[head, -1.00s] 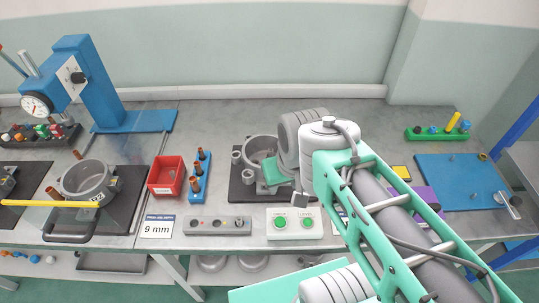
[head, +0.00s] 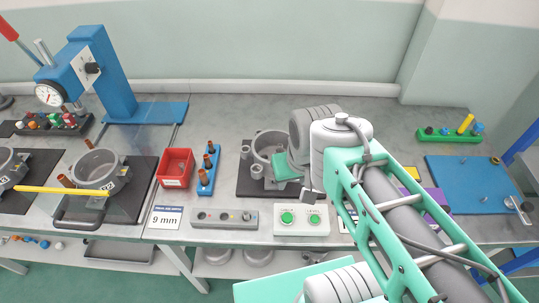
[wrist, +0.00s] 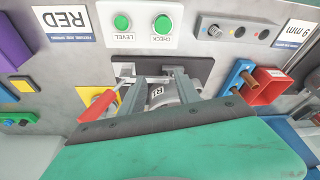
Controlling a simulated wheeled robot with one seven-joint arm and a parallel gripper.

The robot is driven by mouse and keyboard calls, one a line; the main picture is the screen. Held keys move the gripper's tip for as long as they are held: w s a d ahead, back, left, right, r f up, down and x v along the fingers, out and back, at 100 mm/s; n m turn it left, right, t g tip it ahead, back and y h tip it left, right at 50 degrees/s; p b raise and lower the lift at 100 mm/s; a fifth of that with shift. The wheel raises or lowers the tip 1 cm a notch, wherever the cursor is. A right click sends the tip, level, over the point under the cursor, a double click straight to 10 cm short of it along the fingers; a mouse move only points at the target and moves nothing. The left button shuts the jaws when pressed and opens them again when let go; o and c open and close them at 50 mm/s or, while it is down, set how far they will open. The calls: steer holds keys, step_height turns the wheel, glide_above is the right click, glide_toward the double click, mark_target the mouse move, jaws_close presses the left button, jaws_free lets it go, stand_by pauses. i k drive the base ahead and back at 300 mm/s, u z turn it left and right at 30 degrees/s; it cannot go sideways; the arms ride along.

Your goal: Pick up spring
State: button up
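I cannot make out a spring in either view. A grey metal housing (head: 266,143) stands on a dark mat (head: 247,184) at mid-table. It also shows in the wrist view (wrist: 160,93), marked R1. My gripper (wrist: 150,72) is over this housing, and its two fingers are apart with the housing showing between them. I see nothing held. In the head view the fingers are largely hidden behind my arm, with the teal hand overlapping the housing's right side. What lies inside the housing is partly hidden.
Left of the housing are a blue rack with copper-coloured pieces (head: 205,182) and a red bin (head: 175,167). In front are a grey panel (head: 224,219) and a green-button box (head: 301,221). Farther left stands another housing (head: 97,170) near a blue press (head: 112,75). A blue plate (head: 470,180) lies right.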

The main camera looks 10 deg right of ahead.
mark_target(248, 216)
steer(key=k, duration=1)
steer(key=u, duration=1.95)
steer(key=i, duration=1.5)
steer(key=z, duration=1.9)
